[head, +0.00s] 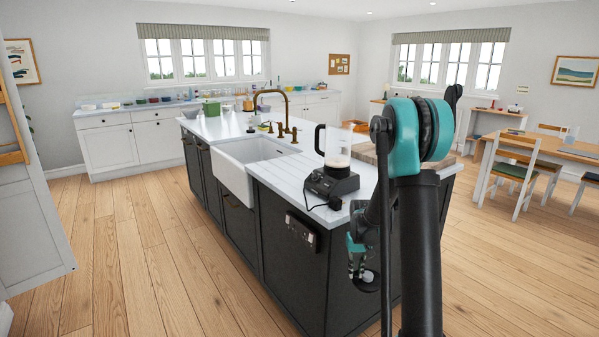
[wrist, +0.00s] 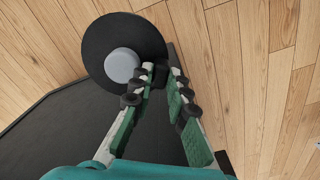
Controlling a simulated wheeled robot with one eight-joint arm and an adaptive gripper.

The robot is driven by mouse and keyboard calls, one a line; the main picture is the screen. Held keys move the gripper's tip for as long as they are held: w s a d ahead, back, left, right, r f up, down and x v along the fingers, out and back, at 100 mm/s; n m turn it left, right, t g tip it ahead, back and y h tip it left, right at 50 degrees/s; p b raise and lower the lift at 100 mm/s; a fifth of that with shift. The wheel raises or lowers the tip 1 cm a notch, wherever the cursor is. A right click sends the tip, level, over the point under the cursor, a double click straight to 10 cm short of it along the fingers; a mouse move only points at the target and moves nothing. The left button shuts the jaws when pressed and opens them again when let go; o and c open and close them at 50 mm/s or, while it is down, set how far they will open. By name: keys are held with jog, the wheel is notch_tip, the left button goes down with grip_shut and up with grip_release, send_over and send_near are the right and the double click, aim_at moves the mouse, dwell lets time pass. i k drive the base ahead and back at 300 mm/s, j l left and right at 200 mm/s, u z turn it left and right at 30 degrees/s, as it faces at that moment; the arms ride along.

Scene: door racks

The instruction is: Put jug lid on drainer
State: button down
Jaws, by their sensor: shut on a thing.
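The jug lid (wrist: 98,38) is a black disc with a grey round knob, seen in the wrist view beyond my fingertips. My gripper (wrist: 160,78) is shut on the lid near its edge, though the exact contact is partly hidden by the fingers. In the head view my gripper (head: 357,258) hangs low beside the island's end, below the worktop, with the lid (head: 368,281) under it. A pale grooved drainer area (head: 283,172) lies on the worktop beside the white sink (head: 233,178).
A clear jug (head: 337,147) with a black handle stands on a dark appliance base (head: 331,184) with a cable, near the worktop's end. A brass tap (head: 279,117) rises behind the sink. The island's dark side (head: 290,270) is close to my gripper. Wooden floor is clear around it.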

aim_at(293, 177)
jog(key=j, duration=0.45)
jog(key=i+j+u, duration=0.3)
jog(key=i, duration=0.15)
jog(key=i+j+u, duration=0.15)
jog(key=i, duration=0.25)
